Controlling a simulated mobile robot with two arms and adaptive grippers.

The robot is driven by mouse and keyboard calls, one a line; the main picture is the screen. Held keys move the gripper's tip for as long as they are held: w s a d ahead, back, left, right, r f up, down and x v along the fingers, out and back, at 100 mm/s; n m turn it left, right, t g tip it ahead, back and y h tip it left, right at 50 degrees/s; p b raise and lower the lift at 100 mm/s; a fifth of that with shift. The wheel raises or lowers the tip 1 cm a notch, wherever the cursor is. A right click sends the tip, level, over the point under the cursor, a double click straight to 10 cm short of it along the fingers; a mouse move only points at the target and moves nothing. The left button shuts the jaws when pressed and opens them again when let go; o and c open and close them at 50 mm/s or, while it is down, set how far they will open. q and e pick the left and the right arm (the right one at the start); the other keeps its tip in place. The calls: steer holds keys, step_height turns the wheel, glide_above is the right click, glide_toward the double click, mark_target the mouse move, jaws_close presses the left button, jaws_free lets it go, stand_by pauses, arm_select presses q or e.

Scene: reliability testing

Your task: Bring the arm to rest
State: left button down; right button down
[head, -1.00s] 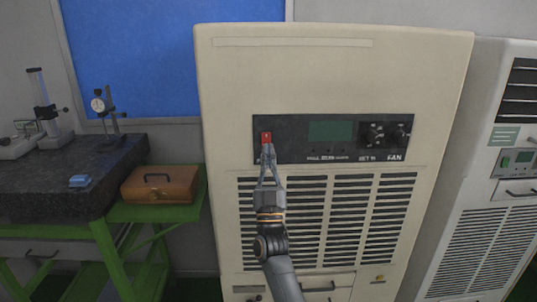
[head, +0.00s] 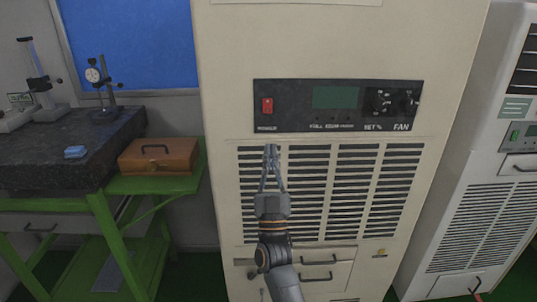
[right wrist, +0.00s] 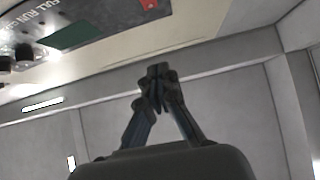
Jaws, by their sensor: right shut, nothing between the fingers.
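My right gripper (head: 271,150) is shut and empty in the head view, in front of the vent slats of the beige cabinet (head: 225,90). Its fingertips are just below the black control panel (head: 340,122). The red switch (head: 267,105) at the panel's left end is uncovered, above the fingertips. In the right wrist view the closed fingertips (right wrist: 157,75) have nothing between them, and part of the panel (right wrist: 70,37) shows at the upper left. My left gripper is not in view.
A green bench (head: 100,215) at the left bears a dark granite slab (head: 60,165) with gauges, and a brown case (head: 158,156) on its shelf. A white cabinet (head: 480,170) stands at the right. Drawers with handles (head: 318,262) lie below the vents.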

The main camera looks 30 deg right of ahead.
steer(key=shift+w+f, duration=0.1)
steer(key=w+a+f+n+g+y, duration=0.2)
steer(key=w+a+f+n+y, duration=0.3)
steer(key=f, duration=0.8)
steer(key=w+a+f+n+g+y, duration=0.15)
steer(key=f+y, duration=0.45)
steer(key=f, duration=0.8)
steer(key=s+a+f+n+g+y, duration=0.1)
steer(key=s+a+f+g+y, duration=0.3)
steer(key=f, duration=0.8)
steer(key=s+a+f+g+h, duration=0.1)
steer(key=s+f+g, duration=0.3)
steer(key=f, duration=0.7)
steer(key=s+f+n+g+y, duration=0.1)
steer(key=s+f+g, duration=0.3)
steer(key=s+f, duration=1)
steer(key=s+f+g, duration=0.4)
steer(key=s+f, duration=0.5)
steer(key=s, duration=0.8)
steer(key=s+f+g, duration=0.1)
steer(key=s, duration=0.6)
steer(key=s+d+f+g, duration=0.1)
steer(key=s+f+g, duration=0.1)
steer(key=s, duration=0.5)
steer(key=shift+f+h, duration=0.3)
steer(key=shift+g, duration=0.25)
